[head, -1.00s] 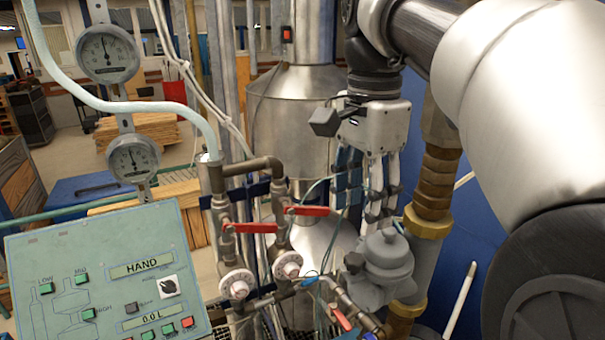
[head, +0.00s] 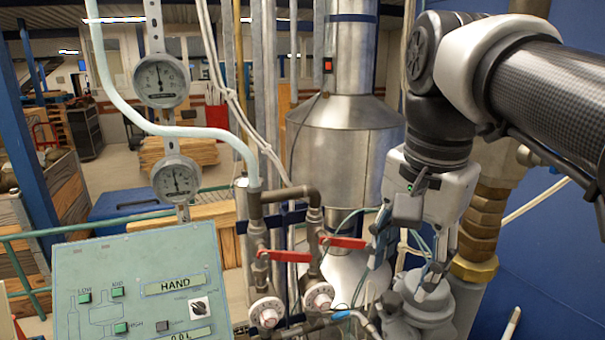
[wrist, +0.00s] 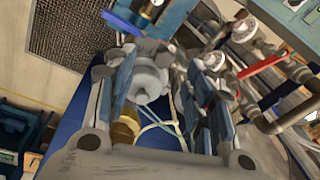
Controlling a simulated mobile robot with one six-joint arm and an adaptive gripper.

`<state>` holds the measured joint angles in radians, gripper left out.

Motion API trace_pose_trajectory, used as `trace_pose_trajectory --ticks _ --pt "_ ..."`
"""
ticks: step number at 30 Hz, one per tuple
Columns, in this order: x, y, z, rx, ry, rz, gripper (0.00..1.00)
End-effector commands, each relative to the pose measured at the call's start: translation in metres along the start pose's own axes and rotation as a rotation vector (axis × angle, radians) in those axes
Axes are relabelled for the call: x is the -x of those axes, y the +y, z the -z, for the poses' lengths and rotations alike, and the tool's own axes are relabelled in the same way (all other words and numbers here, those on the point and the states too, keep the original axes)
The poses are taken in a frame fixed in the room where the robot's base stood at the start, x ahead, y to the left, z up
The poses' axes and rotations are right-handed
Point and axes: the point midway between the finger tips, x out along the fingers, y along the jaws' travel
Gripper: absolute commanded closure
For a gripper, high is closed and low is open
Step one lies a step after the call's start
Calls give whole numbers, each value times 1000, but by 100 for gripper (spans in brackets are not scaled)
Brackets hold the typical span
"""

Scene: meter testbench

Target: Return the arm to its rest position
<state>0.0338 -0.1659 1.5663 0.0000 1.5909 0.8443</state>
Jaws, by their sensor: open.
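My gripper (head: 408,250) hangs from my arm at the right in the head view, pointing down. Its fingers are apart, with nothing held between them. A grey meter body (head: 422,300) stands just below the fingertips, in front of the brass fittings. In the wrist view my gripper's fingers (wrist: 160,95) are spread wide, and the round grey meter part (wrist: 148,82) shows beyond and between them. I cannot tell whether a fingertip touches it.
Pipes with two red-handled valves (head: 343,242) stand left of my gripper. A steel tank (head: 340,150) is behind them. A green control panel (head: 135,285) marked HAND is at lower left, with two dial gauges (head: 161,81) above. A brass fitting (head: 480,230) is close on the right.

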Motion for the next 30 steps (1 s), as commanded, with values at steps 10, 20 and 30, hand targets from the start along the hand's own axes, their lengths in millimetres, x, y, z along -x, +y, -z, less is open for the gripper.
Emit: trace_pose_trajectory --ticks 10,20,30 --pt "-83 57 -58 568 189 129 52" --pt "-157 89 -90 876 321 155 52" --pt "-243 105 -103 870 286 139 52"
